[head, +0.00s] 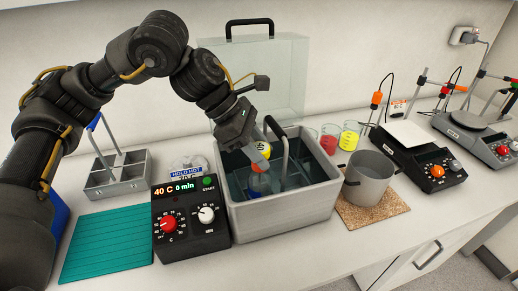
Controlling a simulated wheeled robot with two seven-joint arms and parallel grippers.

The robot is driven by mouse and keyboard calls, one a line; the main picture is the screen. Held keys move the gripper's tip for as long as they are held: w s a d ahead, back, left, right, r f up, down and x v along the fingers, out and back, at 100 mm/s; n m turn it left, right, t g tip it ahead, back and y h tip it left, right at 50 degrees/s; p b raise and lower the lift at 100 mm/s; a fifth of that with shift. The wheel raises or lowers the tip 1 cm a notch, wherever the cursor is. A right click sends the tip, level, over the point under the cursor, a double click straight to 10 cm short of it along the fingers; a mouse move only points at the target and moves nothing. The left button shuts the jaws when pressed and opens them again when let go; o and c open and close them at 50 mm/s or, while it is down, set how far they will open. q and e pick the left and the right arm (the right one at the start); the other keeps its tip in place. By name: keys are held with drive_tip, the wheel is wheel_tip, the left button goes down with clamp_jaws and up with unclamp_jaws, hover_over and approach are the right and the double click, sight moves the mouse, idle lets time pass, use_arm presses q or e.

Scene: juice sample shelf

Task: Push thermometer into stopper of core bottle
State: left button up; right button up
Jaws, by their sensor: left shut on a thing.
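My left gripper (260,160) reaches down into the open water bath (290,215), and its fingers are shut. A round yellow piece with dark marks (264,147), which looks like the head of the thermometer, is at the fingers, partly hidden by them. Just below the fingertips, a small bottle with an orange-red top and blue lower part (262,185) stands in the bath. This looks like the core bottle. The thermometer's stem and its contact with the stopper are too small and covered to tell. My right gripper is not in view.
A control box (190,222) reading 40 C, 0 min stands left of the bath. A teal mat (108,243) and grey rack (118,178) lie further left. A metal pot (369,178) on a cork mat (385,213), beakers and hotplates stand to the right.

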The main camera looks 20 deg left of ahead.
use_arm(q)
drive_tip(key=o, duration=1.2)
drive_tip(key=b+v, duration=0.1)
drive_tip(key=v, duration=1)
drive_tip(key=shift+d, duration=0.1)
